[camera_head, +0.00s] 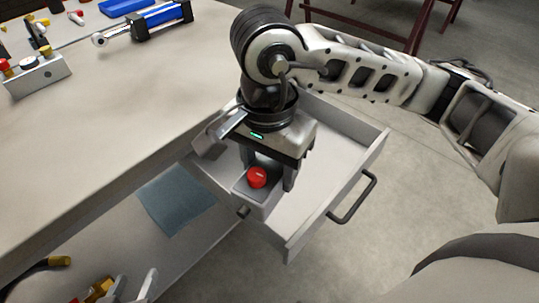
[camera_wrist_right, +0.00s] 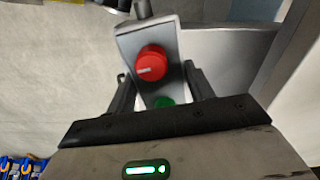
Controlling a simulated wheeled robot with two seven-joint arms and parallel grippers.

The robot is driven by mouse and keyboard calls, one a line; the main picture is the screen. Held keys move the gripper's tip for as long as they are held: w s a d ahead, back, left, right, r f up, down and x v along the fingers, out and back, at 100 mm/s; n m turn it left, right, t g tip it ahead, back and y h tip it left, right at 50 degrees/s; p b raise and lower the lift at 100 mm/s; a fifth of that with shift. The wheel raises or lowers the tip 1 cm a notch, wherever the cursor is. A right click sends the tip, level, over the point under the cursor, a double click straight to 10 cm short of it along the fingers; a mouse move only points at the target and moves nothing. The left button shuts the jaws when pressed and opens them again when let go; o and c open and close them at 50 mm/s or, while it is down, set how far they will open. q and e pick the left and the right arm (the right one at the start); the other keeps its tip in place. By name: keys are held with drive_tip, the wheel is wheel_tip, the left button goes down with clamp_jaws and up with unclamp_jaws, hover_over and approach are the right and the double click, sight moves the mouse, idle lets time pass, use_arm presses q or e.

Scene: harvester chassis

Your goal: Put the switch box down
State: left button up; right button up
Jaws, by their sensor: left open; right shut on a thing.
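The switch box (camera_head: 254,195) is a small grey box with a red knob on top; in the right wrist view the box (camera_wrist_right: 128,43) also shows a green button below the knob. My right gripper (camera_head: 268,178) is shut on it, one finger on each side, and points down over the open drawer (camera_head: 340,150). I cannot tell whether the box touches the drawer floor.
The bench top (camera_head: 130,110) lies left of the drawer, with a blue cylinder (camera_head: 165,18) and a small grey block with fittings (camera_head: 38,75) on it. The drawer's handle (camera_head: 355,200) faces right. Below the bench are a blue-grey mat (camera_head: 175,200) and brass fittings (camera_head: 60,262).

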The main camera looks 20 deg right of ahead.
drive_tip(key=shift+s+a+f+m, duration=0.2)
drive_tip(key=shift+s+f+m, duration=0.2)
drive_tip(key=shift+m, duration=0.5)
drive_tip(key=w+d+f, duration=0.4)
drive_tip(key=d, duration=0.1)
drive_tip(key=w+d+f+b, duration=0.1)
drive_tip(key=w+d+f, duration=0.3)
drive_tip(key=w+f, duration=0.1)
drive_tip(key=shift+d+f, duration=0.1)
drive_tip(key=shift+d, duration=0.3)
drive_tip(key=shift+w+d+f, duration=0.1)
drive_tip(key=shift+f, duration=0.8)
drive_tip(key=shift+w+d+f, duration=0.1)
drive_tip(key=shift+f, duration=0.8)
drive_tip(key=shift+f, duration=0.1)
drive_tip(key=o, duration=0.8)
drive_tip(key=shift+f+b, duration=0.15)
drive_tip(key=shift+b, duration=0.2)
drive_tip(key=o, duration=0.4)
